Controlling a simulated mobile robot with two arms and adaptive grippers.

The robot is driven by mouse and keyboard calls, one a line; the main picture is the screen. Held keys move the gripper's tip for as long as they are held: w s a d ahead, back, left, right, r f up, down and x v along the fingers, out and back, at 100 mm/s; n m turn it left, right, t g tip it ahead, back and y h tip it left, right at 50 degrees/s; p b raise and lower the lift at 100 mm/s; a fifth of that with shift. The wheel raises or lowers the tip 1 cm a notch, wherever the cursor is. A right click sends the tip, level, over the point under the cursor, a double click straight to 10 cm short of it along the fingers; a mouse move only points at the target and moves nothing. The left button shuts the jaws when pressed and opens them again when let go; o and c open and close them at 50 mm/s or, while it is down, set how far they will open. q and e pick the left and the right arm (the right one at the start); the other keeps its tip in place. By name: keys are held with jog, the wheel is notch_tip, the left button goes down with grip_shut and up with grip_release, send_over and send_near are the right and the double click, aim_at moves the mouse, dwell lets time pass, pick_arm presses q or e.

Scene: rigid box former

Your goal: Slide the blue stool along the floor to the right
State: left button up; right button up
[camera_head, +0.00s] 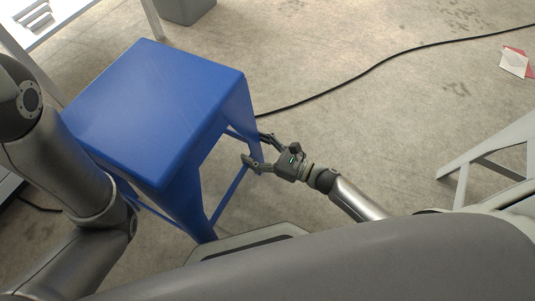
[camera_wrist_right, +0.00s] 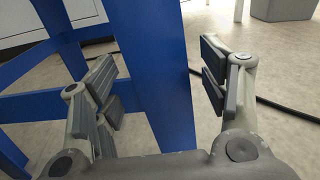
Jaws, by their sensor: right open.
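The blue stool (camera_head: 155,105) stands upright on the floor left of centre in the head view. It has a square seat, splayed legs and crossbars. My right gripper (camera_head: 254,150) is open at the stool's right side, below seat height, with its fingers around one leg. In the right wrist view that blue leg (camera_wrist_right: 155,70) stands between the two open fingers. A gap shows between the leg and the right finger; whether the left finger touches it I cannot tell. My left arm comes in at the left beside the stool; its gripper is not visible.
A black cable (camera_head: 345,82) crosses the floor behind and right of the stool. A pale metal frame (camera_head: 490,150) stands at the right edge. A red and white item (camera_head: 515,62) lies at the upper right. A grey bin (camera_head: 186,8) is at the top. Floor right of the stool is mostly clear.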

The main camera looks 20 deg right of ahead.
jog(key=shift+w+a, duration=0.2)
grip_shut()
dwell(0.5)
